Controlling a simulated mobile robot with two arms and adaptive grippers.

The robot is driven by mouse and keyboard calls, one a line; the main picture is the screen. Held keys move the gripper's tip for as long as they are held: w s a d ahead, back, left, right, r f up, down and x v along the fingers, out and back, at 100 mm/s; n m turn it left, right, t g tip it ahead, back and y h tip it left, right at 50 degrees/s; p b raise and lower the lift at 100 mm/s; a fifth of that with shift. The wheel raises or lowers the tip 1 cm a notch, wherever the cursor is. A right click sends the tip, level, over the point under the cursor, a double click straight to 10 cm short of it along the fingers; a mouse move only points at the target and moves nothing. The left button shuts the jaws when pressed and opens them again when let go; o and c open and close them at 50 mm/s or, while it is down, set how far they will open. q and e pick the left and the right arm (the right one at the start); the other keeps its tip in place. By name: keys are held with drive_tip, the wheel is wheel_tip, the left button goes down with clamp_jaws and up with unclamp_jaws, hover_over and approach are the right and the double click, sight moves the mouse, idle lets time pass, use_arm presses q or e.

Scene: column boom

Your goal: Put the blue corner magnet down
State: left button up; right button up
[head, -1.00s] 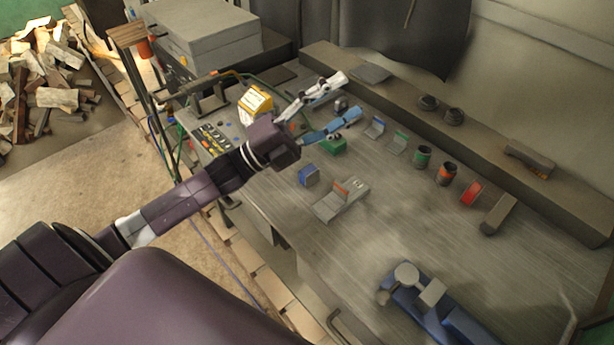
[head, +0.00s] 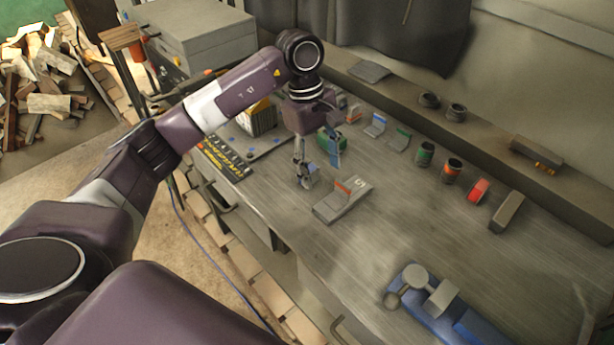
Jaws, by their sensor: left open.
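The blue corner magnet (head: 311,181) is a small blue and grey block on the workbench, left of a grey block with an orange stripe. It is partly hidden by my left gripper (head: 320,172). That gripper points down at the magnet with its fingers apart, one light finger on the left and one blue finger on the right. Whether the fingers touch the magnet cannot be told. My right gripper is not in view.
The grey block with the orange stripe (head: 342,201) lies just right of the magnet. A green block (head: 328,141) is close behind the gripper. Small cups and blocks line the back. A blue vise (head: 440,310) stands at the front right; the bench (head: 410,215) between is clear.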

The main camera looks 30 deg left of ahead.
sight(314, 171)
use_arm(q)
drive_tip(key=a, duration=0.1)
drive_tip(key=w+a+r+y, duration=0.1)
drive_tip(key=a, duration=0.1)
drive_tip(key=a+y, duration=0.1)
drive_tip(key=shift+w+a+r+t, duration=0.15)
drive_tip(key=shift+w+a+t, duration=0.1)
drive_tip(key=shift+w+t, duration=0.05)
drive_tip(key=shift+a+y, duration=0.3)
drive_tip(key=shift+a, duration=0.05)
drive_tip(key=f+p, duration=0.1)
drive_tip(key=f, duration=0.3)
drive_tip(key=f+p, duration=0.1)
drive_tip(key=f, duration=0.1)
drive_tip(key=shift+w+d+f+p, duration=0.15)
drive_tip(key=shift+w+d+p, duration=0.2)
drive_tip(key=shift+d, duration=0.05)
drive_tip(key=shift+f, duration=0.65)
drive_tip(key=c, duration=1.4)
drive_tip(key=shift+w, duration=0.1)
clamp_jaws()
drive_tip(key=shift+r, duration=0.15)
